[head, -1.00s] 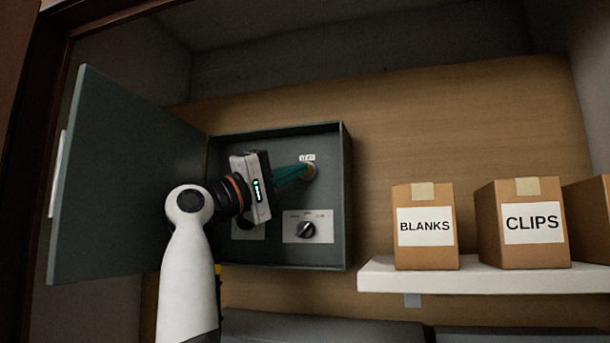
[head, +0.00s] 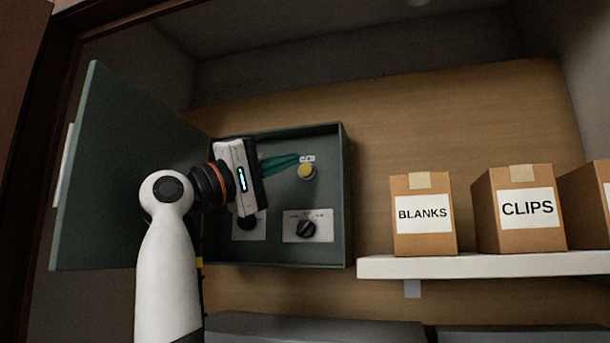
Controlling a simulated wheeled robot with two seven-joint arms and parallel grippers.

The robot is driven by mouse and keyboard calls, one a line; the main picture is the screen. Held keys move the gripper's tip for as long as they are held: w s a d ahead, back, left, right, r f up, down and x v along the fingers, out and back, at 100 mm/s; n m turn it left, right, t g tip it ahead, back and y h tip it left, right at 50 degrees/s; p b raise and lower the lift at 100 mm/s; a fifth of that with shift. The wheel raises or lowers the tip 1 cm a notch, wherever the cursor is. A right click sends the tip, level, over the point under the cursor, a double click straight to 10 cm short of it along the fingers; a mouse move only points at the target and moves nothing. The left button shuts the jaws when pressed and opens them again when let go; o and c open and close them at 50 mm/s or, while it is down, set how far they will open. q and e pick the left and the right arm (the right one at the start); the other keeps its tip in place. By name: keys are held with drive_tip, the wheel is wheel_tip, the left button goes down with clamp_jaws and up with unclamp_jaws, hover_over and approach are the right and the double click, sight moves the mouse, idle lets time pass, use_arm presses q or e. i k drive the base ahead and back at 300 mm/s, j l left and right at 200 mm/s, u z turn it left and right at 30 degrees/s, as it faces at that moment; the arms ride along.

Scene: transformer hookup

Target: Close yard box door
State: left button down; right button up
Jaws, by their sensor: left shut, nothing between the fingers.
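The yard box (head: 346,200) is a dark green box on the wooden back wall. Its door (head: 120,180) stands wide open on the left, hinged at the box's left side. Inside are a round yellow button (head: 306,171) under a small label, a black rotary knob (head: 306,229) on a white plate, and another dark knob (head: 246,223) partly behind my gripper. My left gripper (head: 297,160) is in front of the box opening, its green fingers shut and empty, pointing right, tips just left of and above the button. It is apart from the door. My right gripper is not in view.
A white shelf (head: 480,265) to the right of the box holds cardboard boxes labelled BLANKS (head: 425,243) and CLIPS (head: 515,236), with a third box (head: 588,205) cut off at the right edge. Grey surfaces (head: 310,328) lie below the box.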

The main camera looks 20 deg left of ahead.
sight(120, 136)
drive_tip(key=k, duration=1)
